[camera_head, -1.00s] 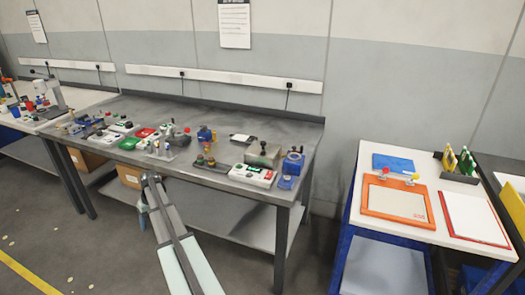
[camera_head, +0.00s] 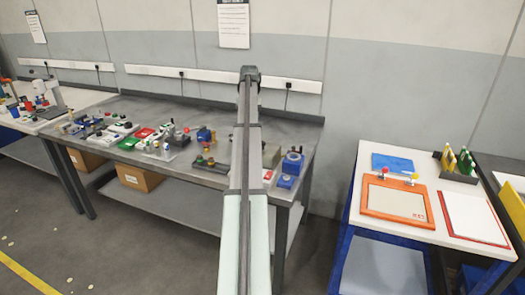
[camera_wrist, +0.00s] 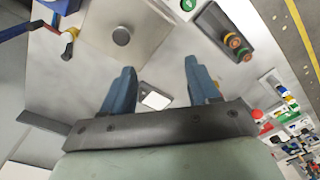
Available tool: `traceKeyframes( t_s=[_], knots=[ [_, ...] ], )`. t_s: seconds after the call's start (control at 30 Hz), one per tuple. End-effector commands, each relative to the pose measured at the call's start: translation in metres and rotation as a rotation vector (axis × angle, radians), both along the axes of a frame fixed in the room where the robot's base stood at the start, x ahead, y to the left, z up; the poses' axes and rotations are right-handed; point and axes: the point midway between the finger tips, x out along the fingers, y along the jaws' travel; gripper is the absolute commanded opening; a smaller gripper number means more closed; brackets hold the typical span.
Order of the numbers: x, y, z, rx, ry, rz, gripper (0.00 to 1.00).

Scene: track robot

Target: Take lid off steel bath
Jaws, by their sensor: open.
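The steel bath is a square metal box with a flat lid (camera_wrist: 138,18) and a round dark knob (camera_wrist: 121,36) on top, seen from above at the top of the wrist view. The lid sits on the bath. In the head view the bath (camera_head: 271,155) is mostly hidden behind my arm, with only its right side showing. My gripper (camera_wrist: 160,78) is open and empty, with two blue fingers apart. In the wrist picture the fingers lie below the knob and apart from it. In the head view my arm hides the gripper's fingers.
A small white dark-edged item (camera_wrist: 155,97) shows between and below the fingers. A dark block with coloured knobs (camera_wrist: 228,35) is right of the bath. A blue device (camera_head: 291,167) stands right of it. More devices crowd the bench's left; the bench's back strip (camera_head: 215,107) is clear.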

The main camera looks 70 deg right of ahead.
Motion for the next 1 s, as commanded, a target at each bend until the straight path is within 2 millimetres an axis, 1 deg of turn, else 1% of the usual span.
traceKeyframes(
  t_s=[0.03,0.1,0.2,0.33,0.47,0.8,0.9,1.0],
  knots=[
    [-0.018,-0.009,0.011,-0.003,0.011,-0.018,0.60],
    [-0.035,-0.016,0.021,-0.004,0.023,-0.034,0.60],
    [-0.050,-0.020,0.028,-0.004,0.034,-0.047,0.60],
    [-0.056,-0.022,0.026,-0.004,0.039,-0.052,0.60],
    [-0.055,-0.021,0.014,-0.004,0.039,-0.052,0.60],
    [-0.055,-0.021,-0.042,-0.003,0.038,-0.051,0.60],
    [-0.054,-0.021,-0.052,-0.004,0.038,-0.051,0.60],
    [-0.054,-0.022,-0.057,-0.005,0.037,-0.051,0.60]
  ],
)
